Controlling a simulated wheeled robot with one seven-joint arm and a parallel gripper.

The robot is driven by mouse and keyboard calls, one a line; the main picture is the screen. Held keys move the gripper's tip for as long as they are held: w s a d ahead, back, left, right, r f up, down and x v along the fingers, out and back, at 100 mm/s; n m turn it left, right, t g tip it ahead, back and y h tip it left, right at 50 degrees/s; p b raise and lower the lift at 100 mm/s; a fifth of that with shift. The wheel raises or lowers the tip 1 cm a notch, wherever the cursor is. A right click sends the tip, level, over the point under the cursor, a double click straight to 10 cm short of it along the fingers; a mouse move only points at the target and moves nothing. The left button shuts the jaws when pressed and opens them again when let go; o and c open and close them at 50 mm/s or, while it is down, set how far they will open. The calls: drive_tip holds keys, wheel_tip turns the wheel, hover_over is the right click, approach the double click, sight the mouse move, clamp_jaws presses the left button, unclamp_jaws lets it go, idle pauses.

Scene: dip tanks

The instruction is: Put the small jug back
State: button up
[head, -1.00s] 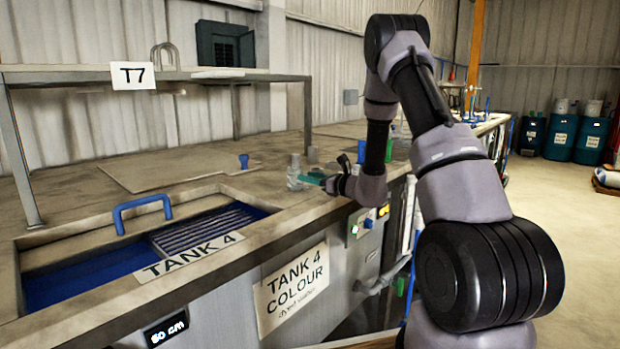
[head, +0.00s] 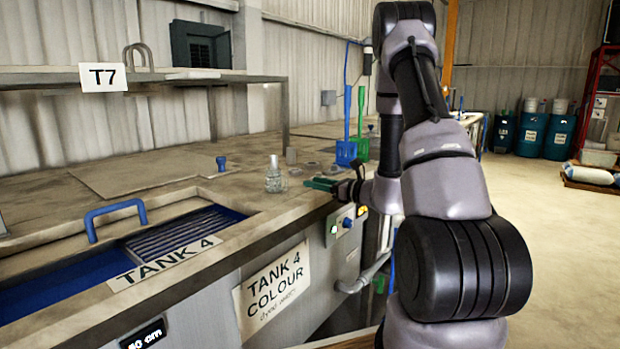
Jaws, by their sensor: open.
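A small clear vessel (head: 275,180), which looks like the small jug, stands upright on the worktop (head: 240,185) behind the tank edge. My gripper (head: 312,184), with green fingers, is just to its right, low over the worktop. The jaws are open and empty, with a small gap between their tips and the vessel. The finger opening is too small to make out in detail.
Tank 4 (head: 60,270) with a blue handle (head: 115,215) lies at the left front. A blue knob (head: 221,163), a small grey cylinder (head: 291,156), a blue holder (head: 346,152) and a green holder (head: 361,149) stand on the worktop. A shelf (head: 150,78) runs above.

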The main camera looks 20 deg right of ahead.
drive_tip(key=s+a+r+n+g+y, duration=0.1)
drive_tip(key=s+a+r+n+g, duration=0.55)
drive_tip(key=s+n, duration=0.2)
drive_tip(key=s+a+r+n+g+y, duration=0.1)
drive_tip(key=s+a+r+n+g, duration=0.5)
drive_tip(key=s, duration=0.4)
drive_tip(key=s+d+r+n+t+h, duration=0.5)
drive_tip(key=s+d+r+n+h, duration=0.2)
drive_tip(key=s+d+n+h, duration=0.2)
drive_tip(key=shift+s+d+r+n+h, duration=0.25)
drive_tip(key=shift+s+n+h, duration=0.3)
drive_tip(key=shift+s+h, duration=0.25)
